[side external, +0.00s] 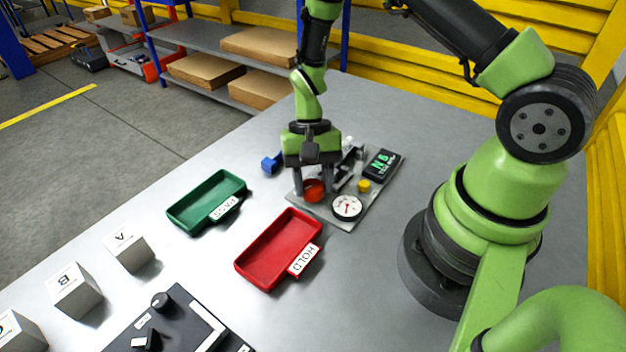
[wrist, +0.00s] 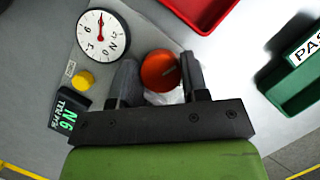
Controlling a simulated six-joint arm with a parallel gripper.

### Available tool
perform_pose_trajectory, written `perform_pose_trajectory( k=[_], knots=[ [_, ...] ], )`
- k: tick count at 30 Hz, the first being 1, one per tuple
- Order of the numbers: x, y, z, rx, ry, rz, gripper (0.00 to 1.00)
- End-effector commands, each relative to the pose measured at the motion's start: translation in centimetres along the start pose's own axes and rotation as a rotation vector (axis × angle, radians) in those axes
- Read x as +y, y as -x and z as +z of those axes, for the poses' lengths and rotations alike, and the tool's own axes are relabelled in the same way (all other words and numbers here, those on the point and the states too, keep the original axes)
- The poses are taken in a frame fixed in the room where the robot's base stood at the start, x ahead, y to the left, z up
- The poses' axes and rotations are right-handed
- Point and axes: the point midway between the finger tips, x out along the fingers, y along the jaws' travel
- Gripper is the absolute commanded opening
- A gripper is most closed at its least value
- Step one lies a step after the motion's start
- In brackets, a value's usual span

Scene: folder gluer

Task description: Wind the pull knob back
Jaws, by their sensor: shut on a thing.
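The pull knob, a round orange-red knob (side external: 314,191), sits at the near left end of a grey plate (side external: 339,219). My gripper (side external: 313,187) points down over it with one finger on each side, shut on the knob. What lies under the knob is mostly hidden.
The plate also bears a yellow button (side external: 364,186) and a dark display (side external: 383,165) reading N6. A red HOLD tray (side external: 267,265) and a green PASS tray (side external: 188,220) lie nearby. A blue piece (side external: 271,164) is behind the gripper. Lettered blocks (side external: 75,292) stand front left.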

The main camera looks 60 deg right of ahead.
Motion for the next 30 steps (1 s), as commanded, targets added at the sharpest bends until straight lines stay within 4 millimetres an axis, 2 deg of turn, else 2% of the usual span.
perform_pose_trajectory(
  k=[12, 28, 29, 30],
  knots=[
    [-0.15, 0.03, 0.08, -0.007, 0.181, 0.073, 0.18],
    [-0.15, 0.03, 0.14, -0.009, 0.203, 0.083, 0.18],
    [-0.15, 0.03, 0.14, -0.009, 0.203, 0.083, 0.48],
    [-0.14, 0.03, 0.13, -0.009, 0.203, 0.083, 0.58]
  ],
)
